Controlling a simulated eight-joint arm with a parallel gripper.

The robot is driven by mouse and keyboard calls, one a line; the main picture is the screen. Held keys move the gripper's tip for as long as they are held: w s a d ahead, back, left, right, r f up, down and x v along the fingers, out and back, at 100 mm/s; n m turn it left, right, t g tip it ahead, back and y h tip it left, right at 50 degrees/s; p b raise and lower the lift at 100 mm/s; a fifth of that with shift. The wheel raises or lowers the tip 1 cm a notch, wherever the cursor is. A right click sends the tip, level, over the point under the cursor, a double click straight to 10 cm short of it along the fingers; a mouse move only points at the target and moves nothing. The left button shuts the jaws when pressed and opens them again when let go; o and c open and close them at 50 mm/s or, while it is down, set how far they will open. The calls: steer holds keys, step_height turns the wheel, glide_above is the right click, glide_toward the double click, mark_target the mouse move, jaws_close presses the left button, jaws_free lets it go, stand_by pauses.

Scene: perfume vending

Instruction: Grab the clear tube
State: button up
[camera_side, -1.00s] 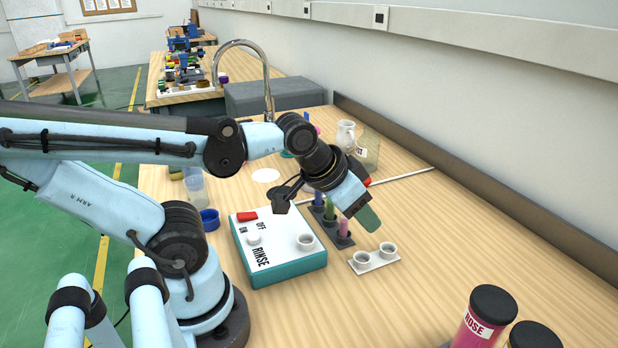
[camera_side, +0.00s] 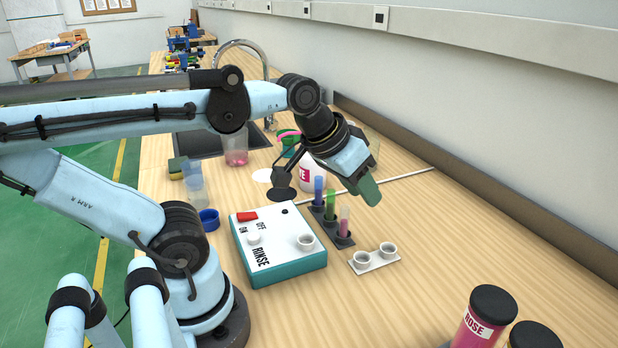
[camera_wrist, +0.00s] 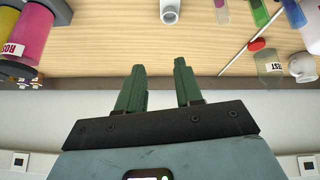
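My gripper (camera_side: 368,190) is raised above the bench, right of the tube rack, with its green fingers empty. In the wrist view my gripper (camera_wrist: 159,72) shows its two fingers spread apart with nothing between them. A dark rack (camera_side: 342,241) holds a blue tube (camera_side: 318,188), a green tube (camera_side: 330,204) and a pink tube (camera_side: 344,221), all upright. The pink tube (camera_wrist: 222,12) and green tube (camera_wrist: 260,13) also show at the wrist view's top edge. I cannot make out a tube that is plainly clear and empty.
A white two-cup holder (camera_side: 374,259) stands right of the RINSE box (camera_side: 279,252). Rose bottles (camera_side: 484,318) are at the front right. Clear cups (camera_side: 195,186) and a blue cap (camera_side: 209,219) are left. A wall rail borders the bench. The right-hand bench is mostly clear.

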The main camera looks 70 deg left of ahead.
steer(key=s+a+n+t+h, duration=0.1)
steer(key=a+n+h, duration=0.5)
steer(key=n, duration=0.6)
steer(key=a+n+t+h, duration=0.2)
steer(key=a+n+h, duration=0.1)
steer(key=a+n, duration=0.8)
steer(key=n, duration=0.2)
glide_toward(343, 206)
steer(key=x, duration=0.3)
steer(key=shift+x, duration=3.8)
jaws_close()
